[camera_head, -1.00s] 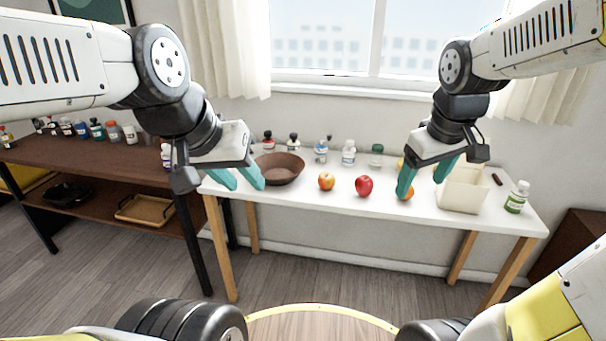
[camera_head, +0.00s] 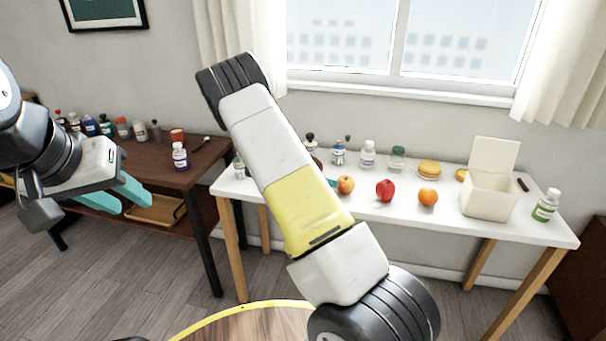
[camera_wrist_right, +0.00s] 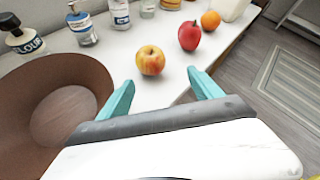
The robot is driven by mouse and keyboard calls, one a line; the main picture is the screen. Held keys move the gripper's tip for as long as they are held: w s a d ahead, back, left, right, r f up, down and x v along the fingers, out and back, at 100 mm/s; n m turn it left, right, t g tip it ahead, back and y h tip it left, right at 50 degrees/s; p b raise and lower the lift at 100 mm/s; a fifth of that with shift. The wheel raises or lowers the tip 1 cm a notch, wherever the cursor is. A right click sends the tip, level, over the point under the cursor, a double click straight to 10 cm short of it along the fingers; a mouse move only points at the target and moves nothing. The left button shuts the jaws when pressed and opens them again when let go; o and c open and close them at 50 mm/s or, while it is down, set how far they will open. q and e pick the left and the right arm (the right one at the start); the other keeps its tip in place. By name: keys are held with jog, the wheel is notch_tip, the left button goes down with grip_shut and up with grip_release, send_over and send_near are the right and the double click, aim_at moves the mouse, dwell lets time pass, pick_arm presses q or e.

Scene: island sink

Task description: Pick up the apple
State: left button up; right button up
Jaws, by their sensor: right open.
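A yellow-red apple (camera_head: 346,185) stands on the white table, beside a plain red fruit (camera_head: 385,190). In the right wrist view the apple (camera_wrist_right: 151,61) lies just beyond my right gripper (camera_wrist_right: 160,81), which is open and empty, its two teal fingers apart. The apple is not between the fingers. In the head view my right arm hides most of that gripper; only a bit of teal finger shows left of the apple. My left gripper (camera_head: 120,196) is open and empty at the far left, in front of the dark shelf and away from the apple.
A brown bowl (camera_wrist_right: 92,78) stands close left of the right gripper in the wrist view. An orange (camera_head: 428,197), burger (camera_head: 429,168) and cream open box (camera_head: 487,199) are farther right. Several bottles line the table's back. A dark shelf (camera_head: 178,172) stands left of the table (camera_head: 455,222).

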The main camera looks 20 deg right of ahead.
aim_at(342, 182)
jog(key=shift+w+a+f+n, duration=0.3)
jog(key=shift+w, duration=0.2)
jog(key=shift+w+d+f+t, duration=0.2)
jog(key=shift+t, duration=0.1)
jog(key=x, duration=0.5)
jog(key=shift+w+d+f, duration=0.1)
jog(key=shift+d+f, duration=0.05)
jog(key=shift+d, duration=0.2)
jog(key=shift+w+r+x, duration=0.1)
jog(key=shift+r+x, duration=0.05)
jog(key=shift+x, duration=1.2)
jog(key=shift+w+r+x, duration=0.1)
jog(key=shift+w+x, duration=0.05)
jog(key=shift+x, duration=1.25)
jog(key=shift+d, duration=0.1)
jog(key=c, duration=1.3)
jog(key=shift+r, duration=0.2)
